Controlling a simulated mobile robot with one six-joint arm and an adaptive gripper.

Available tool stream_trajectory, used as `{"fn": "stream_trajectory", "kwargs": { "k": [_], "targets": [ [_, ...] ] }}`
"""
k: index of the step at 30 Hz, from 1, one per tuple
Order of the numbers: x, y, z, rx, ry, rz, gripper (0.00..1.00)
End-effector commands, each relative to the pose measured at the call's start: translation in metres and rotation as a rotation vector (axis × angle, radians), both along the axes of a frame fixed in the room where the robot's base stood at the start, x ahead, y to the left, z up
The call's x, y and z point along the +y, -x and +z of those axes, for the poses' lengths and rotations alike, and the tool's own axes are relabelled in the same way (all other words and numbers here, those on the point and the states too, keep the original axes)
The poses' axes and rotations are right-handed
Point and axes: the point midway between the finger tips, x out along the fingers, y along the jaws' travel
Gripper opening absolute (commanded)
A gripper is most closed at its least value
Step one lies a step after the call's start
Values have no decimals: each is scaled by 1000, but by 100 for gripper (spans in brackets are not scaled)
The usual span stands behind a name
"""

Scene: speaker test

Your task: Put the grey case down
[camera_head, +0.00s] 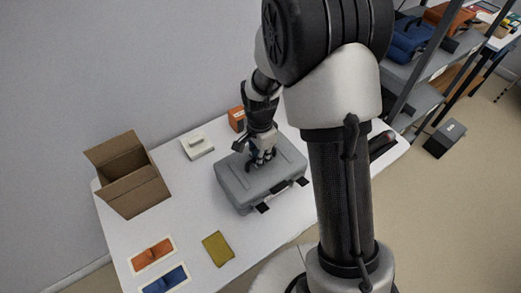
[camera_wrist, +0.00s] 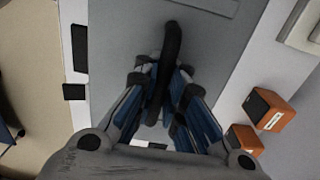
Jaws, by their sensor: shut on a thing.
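The grey case (camera_head: 238,188) lies flat at the middle of the white table, its lid up and its black latches toward the front right. I cannot tell whether its underside touches the table or is slightly above it. My gripper (camera_head: 263,160) is over the top of the case, pointing down. In the wrist view, my gripper (camera_wrist: 160,82) is shut on the case's black handle (camera_wrist: 172,45), which runs between the fingers. The grey lid of the case (camera_wrist: 120,35) spreads behind the fingers. The case's far side is partly hidden by my arm.
An open cardboard box (camera_head: 138,190) stands at the table's left. A white device (camera_head: 197,146) and an orange box (camera_head: 237,119) are behind the case. An orange item (camera_head: 152,255), a blue item (camera_head: 165,280) and an olive cloth (camera_head: 218,248) lie in front. Shelves (camera_head: 425,75) stand at right.

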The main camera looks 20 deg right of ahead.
Motion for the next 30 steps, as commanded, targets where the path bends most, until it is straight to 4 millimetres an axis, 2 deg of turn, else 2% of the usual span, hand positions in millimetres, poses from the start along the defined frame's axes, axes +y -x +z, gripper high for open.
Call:
{"fn": "stream_trajectory", "kwargs": {
  "k": [8, 17, 29, 30],
  "targets": [
    [0, -2, -13, -4, 0, 0, 0],
    [0, -1, -49, -3, 0, 0, 0],
    [0, -2, -53, -4, 0, 0, 0],
    [0, 0, -54, 0, 0, 0, 9]
  ]
}}
